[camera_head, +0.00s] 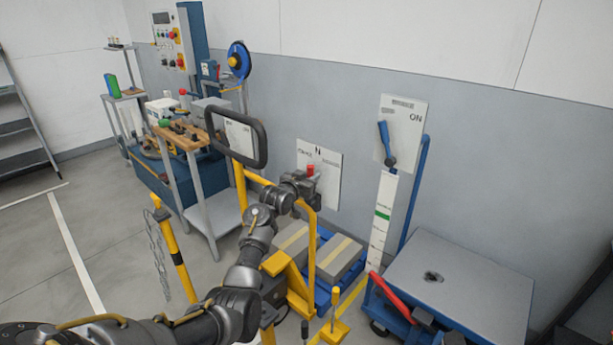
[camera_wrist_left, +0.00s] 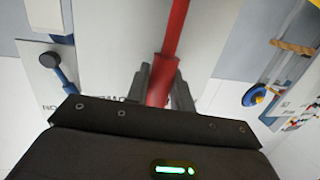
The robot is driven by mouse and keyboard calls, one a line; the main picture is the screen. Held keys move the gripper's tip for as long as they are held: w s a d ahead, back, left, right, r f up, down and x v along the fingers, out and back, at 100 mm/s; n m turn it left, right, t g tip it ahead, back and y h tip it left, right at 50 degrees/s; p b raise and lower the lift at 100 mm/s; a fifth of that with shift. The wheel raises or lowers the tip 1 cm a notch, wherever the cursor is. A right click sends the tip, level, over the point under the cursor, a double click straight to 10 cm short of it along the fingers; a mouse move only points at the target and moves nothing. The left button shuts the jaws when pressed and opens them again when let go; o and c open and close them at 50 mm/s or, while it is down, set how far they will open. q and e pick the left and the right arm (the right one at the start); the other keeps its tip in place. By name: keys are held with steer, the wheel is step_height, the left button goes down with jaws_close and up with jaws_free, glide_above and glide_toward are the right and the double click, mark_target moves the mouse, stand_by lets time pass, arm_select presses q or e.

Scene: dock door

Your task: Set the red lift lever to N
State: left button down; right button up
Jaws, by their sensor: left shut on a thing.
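The red lift lever (camera_head: 311,169) shows as a short red grip in front of a white wall plate (camera_head: 329,178). The plate has an N at its top and more lettering at the left. The grip sits just below the N; its exact setting is hard to tell. My left gripper (camera_head: 312,180) reaches the lever and hides its lower part. In the left wrist view my left gripper (camera_wrist_left: 162,88) has its two dark fingers on either side of the red lever (camera_wrist_left: 174,35), shut on it. My right gripper is out of view.
A blue lever (camera_head: 385,140) is on another white plate at the right. A yellow frame (camera_head: 309,245) with a black hoop handle (camera_head: 262,143) stands close to my left arm. A grey-topped cart (camera_head: 470,285) is at the lower right. Open floor lies at the left.

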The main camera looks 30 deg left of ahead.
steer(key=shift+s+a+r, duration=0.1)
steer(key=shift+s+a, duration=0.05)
arm_select(q)
steer(key=c, duration=1.2)
jaws_free()
steer(key=shift+c, duration=0.2)
steer(key=shift+s, duration=0.15)
steer(key=shift+s+a, duration=0.1)
steer(key=shift+s, duration=0.25)
steer(key=s+r, duration=0.1)
steer(key=s, duration=0.8)
steer(key=shift+s+r, duration=0.25)
steer(key=shift+s, duration=0.1)
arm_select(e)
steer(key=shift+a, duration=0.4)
arm_select(q)
steer(key=shift+a, duration=0.1)
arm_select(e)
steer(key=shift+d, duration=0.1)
